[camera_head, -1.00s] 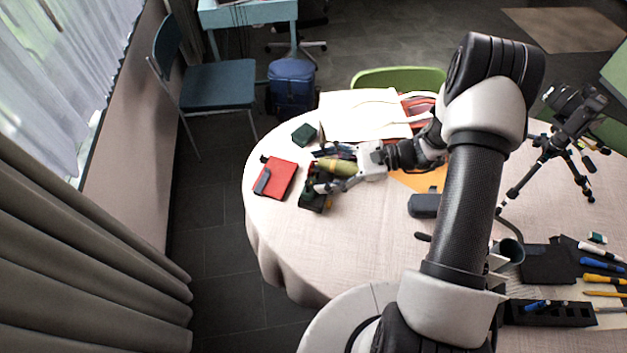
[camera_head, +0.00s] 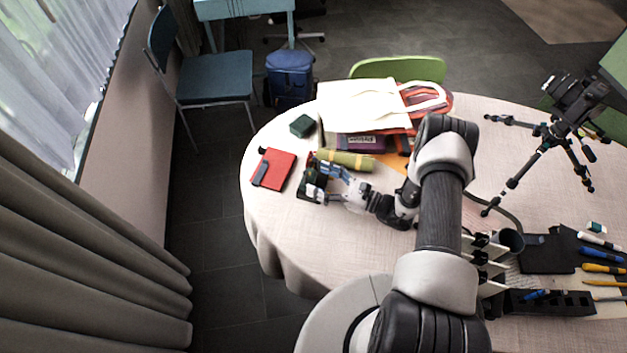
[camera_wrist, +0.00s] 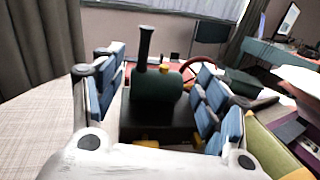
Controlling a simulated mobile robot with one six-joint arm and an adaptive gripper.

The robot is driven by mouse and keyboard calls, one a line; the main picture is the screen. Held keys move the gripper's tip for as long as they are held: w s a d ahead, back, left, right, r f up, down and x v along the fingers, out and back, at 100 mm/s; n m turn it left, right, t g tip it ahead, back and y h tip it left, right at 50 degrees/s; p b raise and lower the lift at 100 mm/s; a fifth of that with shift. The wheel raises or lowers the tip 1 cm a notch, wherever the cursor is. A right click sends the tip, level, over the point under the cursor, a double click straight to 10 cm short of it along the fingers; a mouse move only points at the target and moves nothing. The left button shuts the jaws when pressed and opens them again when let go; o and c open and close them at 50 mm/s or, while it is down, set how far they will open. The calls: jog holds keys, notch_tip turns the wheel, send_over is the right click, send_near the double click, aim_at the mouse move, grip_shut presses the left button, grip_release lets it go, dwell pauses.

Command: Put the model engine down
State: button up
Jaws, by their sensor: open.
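The model engine (camera_head: 309,185) stands upright on the left part of the round table, with a dark green boiler and a black chimney. The wrist view shows the engine (camera_wrist: 157,100) between the blue-padded fingers of my gripper (camera_wrist: 162,68). The fingers are spread, one on each side of it; a gap shows at the left, and I cannot tell whether the right finger touches. In the head view my gripper (camera_head: 325,182) reaches in from the right, low over the table, and partly hides the engine.
A red notebook (camera_head: 278,167) lies left of the engine, and a dark green box (camera_head: 302,126) behind it. An olive cylinder (camera_head: 347,161) lies close behind my gripper. A cream bag (camera_head: 365,105) lies farther back. The cloth (camera_head: 290,235) in front is clear.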

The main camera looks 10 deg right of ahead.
jog(key=shift+x, duration=1.2)
jog(key=shift+c, duration=0.4)
grip_shut()
jog(key=shift+r, duration=0.1)
